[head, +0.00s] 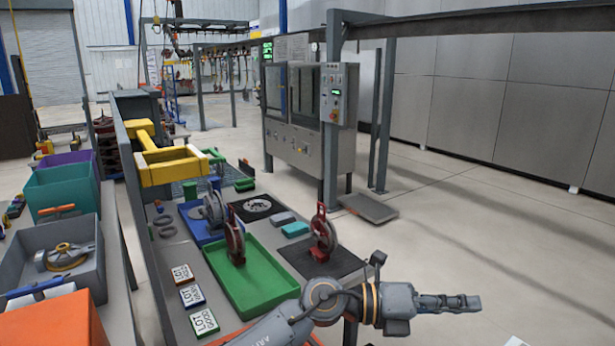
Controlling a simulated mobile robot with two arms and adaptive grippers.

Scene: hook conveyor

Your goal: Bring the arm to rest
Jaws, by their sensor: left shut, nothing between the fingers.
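My left arm comes in from the bottom of the head view and reaches to the right, past the front right edge of the workbench. My left gripper (462,302) points right, over the open floor. It is shut and empty, and it appears to touch nothing. My right gripper is not in view.
The workbench holds a green tray (262,289), a blue tray (203,233), red-and-grey hook-like parts (322,236) and LOT cards (190,296). Bins, including a grey one (88,279), stand left. A cabinet (308,110) and post stand behind.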

